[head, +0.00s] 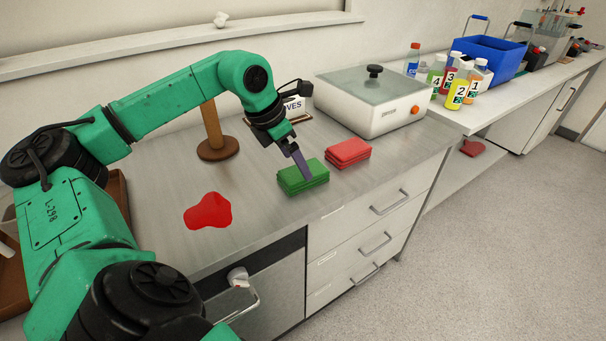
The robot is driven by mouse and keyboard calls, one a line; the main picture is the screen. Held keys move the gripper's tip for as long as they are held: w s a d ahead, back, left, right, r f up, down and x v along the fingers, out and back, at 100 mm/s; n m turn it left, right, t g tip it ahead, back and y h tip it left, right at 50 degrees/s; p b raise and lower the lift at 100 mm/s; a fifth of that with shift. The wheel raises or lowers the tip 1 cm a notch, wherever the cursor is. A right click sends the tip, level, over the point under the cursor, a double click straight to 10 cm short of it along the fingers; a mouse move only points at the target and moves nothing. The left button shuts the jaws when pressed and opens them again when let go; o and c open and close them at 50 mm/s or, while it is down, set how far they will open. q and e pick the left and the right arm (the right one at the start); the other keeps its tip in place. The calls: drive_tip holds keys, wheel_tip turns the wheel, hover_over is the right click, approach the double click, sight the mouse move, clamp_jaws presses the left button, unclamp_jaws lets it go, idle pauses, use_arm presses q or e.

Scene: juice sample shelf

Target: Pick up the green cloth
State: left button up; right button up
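A folded green cloth (303,177) lies on the grey counter in the head view, left of a folded red cloth (348,153). My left gripper (299,180) points down at the green cloth from above. My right gripper is not in view.
A crumpled red cloth (208,211) lies left on the counter. A white machine (372,103) stands behind the folded cloths. A wooden stand (216,149) is behind the arm. Several bottles and a blue crate (492,57) stand at right. Bare counter (258,190) lies between the cloths.

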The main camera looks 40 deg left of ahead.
use_arm(q)
drive_tip(key=x, duration=0.2)
drive_tip(key=p+x, duration=0.1)
drive_tip(key=x, duration=0.1)
drive_tip(key=shift+d, duration=0.3)
drive_tip(key=shift+w+f, duration=0.1)
drive_tip(key=shift+w, duration=0.05)
drive_tip(key=shift+a, duration=0.1)
drive_tip(key=shift+c, duration=1.2)
drive_tip(key=c, duration=0.9)
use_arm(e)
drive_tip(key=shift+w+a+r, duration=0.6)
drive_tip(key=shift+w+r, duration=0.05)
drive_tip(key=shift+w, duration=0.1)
